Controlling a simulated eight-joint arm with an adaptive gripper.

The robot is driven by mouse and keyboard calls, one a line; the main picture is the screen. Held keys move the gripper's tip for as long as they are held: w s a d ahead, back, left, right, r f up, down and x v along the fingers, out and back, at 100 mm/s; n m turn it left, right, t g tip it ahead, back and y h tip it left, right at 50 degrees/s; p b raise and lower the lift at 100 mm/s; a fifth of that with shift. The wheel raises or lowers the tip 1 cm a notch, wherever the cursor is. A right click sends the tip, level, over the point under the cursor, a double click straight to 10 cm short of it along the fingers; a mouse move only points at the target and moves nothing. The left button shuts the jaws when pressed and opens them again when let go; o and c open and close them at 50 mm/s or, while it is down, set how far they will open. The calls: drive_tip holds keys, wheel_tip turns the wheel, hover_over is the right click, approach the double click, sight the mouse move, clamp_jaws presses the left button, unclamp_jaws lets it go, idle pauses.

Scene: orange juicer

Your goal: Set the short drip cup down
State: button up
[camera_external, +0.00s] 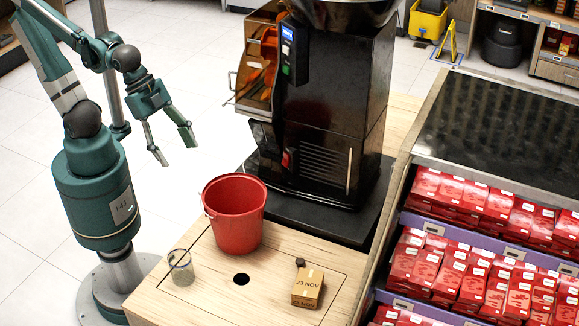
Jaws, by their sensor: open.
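A short, clear cup (181,268) stands upright on the light wooden counter (210,300), near its left edge. It looks like the drip cup, and it seems empty. My gripper (176,153) is open, with its two fingers spread and nothing between them. It is above and behind the cup in the picture, well apart from it, over the floor side left of the juicer. Nothing hides the cup.
A red bucket (235,215) stands right of the cup, in front of the black juicer (335,110). A round hole (241,279) and a small cardboard box (308,287) are on the counter. A shelf of red packs (470,215) bounds the right.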

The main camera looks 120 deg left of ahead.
drive_tip(key=shift+s+a+r+n+t, duration=0.35)
drive_tip(key=shift+s+a+r+n, duration=0.1)
drive_tip(key=shift+s+a+n, duration=0.3)
drive_tip(key=shift+s+a+r+n+t, duration=0.4)
drive_tip(key=shift+s+a+n, duration=0.25)
drive_tip(key=shift+s+n, duration=0.2)
idle(0.3)
